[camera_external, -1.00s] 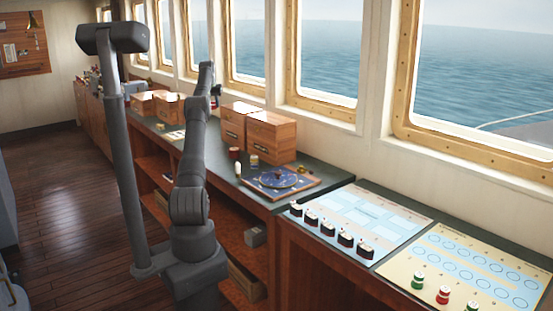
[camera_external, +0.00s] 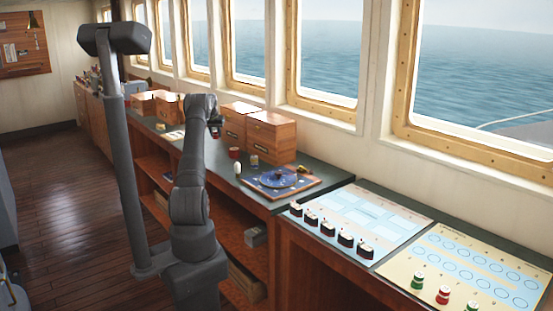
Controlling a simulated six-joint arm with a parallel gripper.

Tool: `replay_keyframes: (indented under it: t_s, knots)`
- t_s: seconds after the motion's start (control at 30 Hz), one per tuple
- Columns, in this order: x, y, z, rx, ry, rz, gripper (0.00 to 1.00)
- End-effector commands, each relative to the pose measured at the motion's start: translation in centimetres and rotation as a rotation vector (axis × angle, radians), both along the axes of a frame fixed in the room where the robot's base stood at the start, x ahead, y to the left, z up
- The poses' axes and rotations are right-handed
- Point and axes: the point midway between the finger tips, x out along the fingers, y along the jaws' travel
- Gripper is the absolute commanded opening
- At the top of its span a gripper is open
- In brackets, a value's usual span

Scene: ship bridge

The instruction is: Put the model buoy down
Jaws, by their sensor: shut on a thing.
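My gripper (camera_external: 215,131) is over the green counter, left of the two wooden boxes, pointing down. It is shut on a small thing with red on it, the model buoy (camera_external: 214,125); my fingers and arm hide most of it. I cannot tell exactly how high it hangs. Several other small buoys, green (camera_external: 417,280) and red (camera_external: 443,294), stand on the cream sheet with rings (camera_external: 430,262) at the front right, far from my gripper.
A blue disc board (camera_external: 277,182) lies on the counter (camera_external: 325,180). A red pot (camera_external: 234,153), a white piece (camera_external: 237,168) and wooden boxes (camera_external: 270,138) stand nearby. Dark pieces (camera_external: 345,239) line a pale blue sheet (camera_external: 385,217). Windows run behind.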

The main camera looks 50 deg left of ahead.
Motion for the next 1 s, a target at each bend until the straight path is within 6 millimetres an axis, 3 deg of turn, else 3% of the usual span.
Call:
replay_keyframes:
  t_s: [0.23, 0.47, 0.87, 0.9, 1.0]
  knots:
    - [0.0, 0.0, -2.2, -0.001, 0.001, 0.0, 0.08]
    - [0.0, 0.0, -5.7, -0.001, 0.001, 0.0, 0.08]
    - [0.0, 0.0, -6.3, 0.0, 0.0, 0.0, 0.08]
    - [0.0, 0.0, -6.3, 0.001, -0.001, 0.0, 0.37]
    - [0.0, 0.0, -6.3, 0.001, -0.001, 0.0, 0.51]
